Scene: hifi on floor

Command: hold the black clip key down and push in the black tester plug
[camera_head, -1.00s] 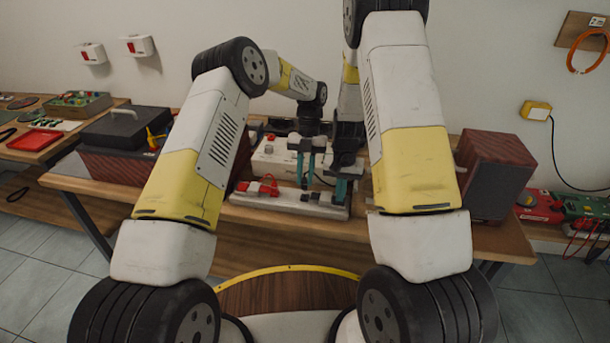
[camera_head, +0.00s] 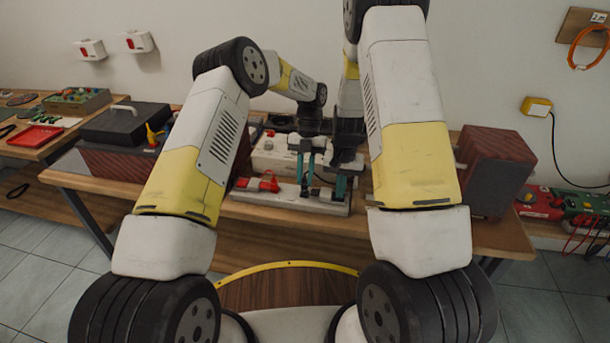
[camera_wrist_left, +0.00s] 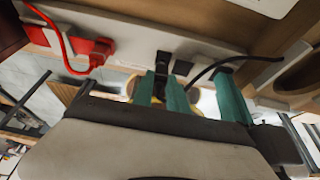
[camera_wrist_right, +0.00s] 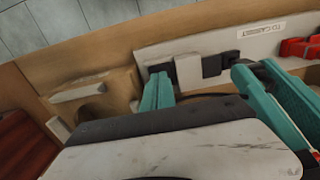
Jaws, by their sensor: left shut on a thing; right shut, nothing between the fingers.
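A pale board (camera_head: 265,197) lies along the bench front, with a red plug (camera_head: 268,182) at its left part. My left gripper (camera_head: 305,180) is shut near the board's middle, its teal fingers around a dark piece that looks like the black tester plug. A black cord (camera_wrist_left: 210,70) emerges behind these fingers in the left wrist view; most of the plug is hidden. My right gripper (camera_head: 341,192) is shut and empty just to the right. Its fingertips are at a small black piece (camera_wrist_right: 160,69), apparently the black clip key, in the right wrist view; contact is unclear.
A white unit (camera_head: 275,156) stands behind the board. A dark box with a handle (camera_head: 125,124) is on the left of the bench, and a reddish-brown cabinet (camera_head: 495,172) is on the right. The two grippers are close together.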

